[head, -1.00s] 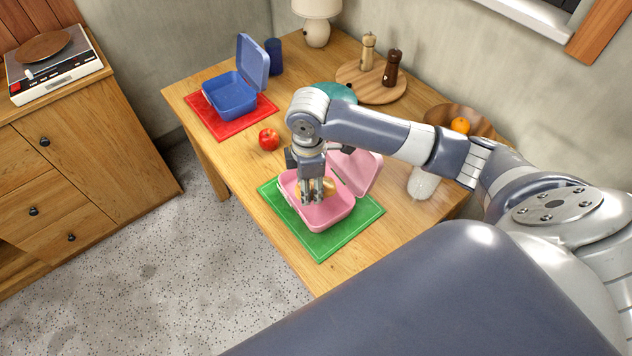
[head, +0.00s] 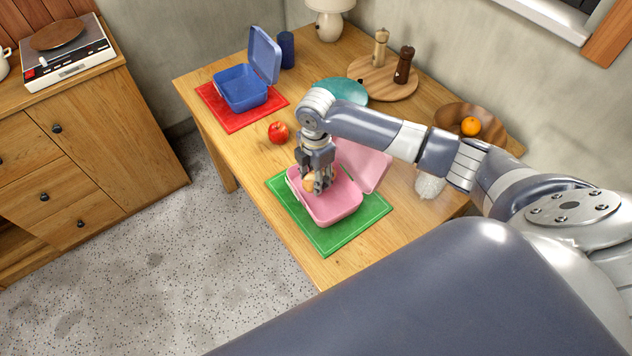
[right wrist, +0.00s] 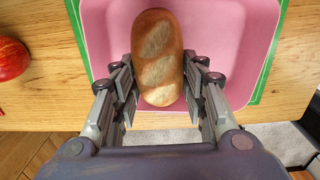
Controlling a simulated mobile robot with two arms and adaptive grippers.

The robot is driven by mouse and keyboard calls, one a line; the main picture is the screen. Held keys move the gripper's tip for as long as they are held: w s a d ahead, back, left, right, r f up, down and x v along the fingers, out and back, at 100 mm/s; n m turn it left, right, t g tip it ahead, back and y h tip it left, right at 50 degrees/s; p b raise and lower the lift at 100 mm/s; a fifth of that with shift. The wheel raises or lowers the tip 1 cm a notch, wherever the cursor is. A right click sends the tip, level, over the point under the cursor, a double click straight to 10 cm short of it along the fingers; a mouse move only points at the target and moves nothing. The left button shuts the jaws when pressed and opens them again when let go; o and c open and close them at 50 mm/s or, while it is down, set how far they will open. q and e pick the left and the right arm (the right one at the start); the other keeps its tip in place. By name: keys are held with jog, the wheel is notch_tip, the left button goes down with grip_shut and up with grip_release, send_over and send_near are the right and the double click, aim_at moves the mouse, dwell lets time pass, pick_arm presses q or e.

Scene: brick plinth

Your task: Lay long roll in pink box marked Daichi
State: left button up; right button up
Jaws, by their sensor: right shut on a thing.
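The long roll (right wrist: 158,55) is a golden-brown bread loaf with pale scored patches; a bit of it shows in the head view (head: 309,183). My right gripper (head: 318,186) is shut on it, with a finger on each side in the right wrist view (right wrist: 160,92). The pink box (head: 336,214) stands open on a green mat, its lid (head: 364,166) tilted back. The roll is over or within the near-left part of the box; I cannot tell whether it touches the floor. No name marking is readable. My left gripper is not in view.
A blue open box (head: 240,90) stands on a red mat (head: 236,121). A red apple (head: 278,132) lies between the mats. A teal plate (head: 340,91), a round board (head: 384,82) with two mills, and a wooden bowl with an orange (head: 470,126) lie behind.

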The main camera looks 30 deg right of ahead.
jog(key=shift+f, duration=1.8)
jog(key=shift+f, duration=0.1)
jog(key=o, duration=1)
jog(key=shift+c, duration=0.2)
notch_tip(320, 180, up, 12)
jog(key=shift+s+r, duration=0.1)
jog(key=shift+r, duration=0.05)
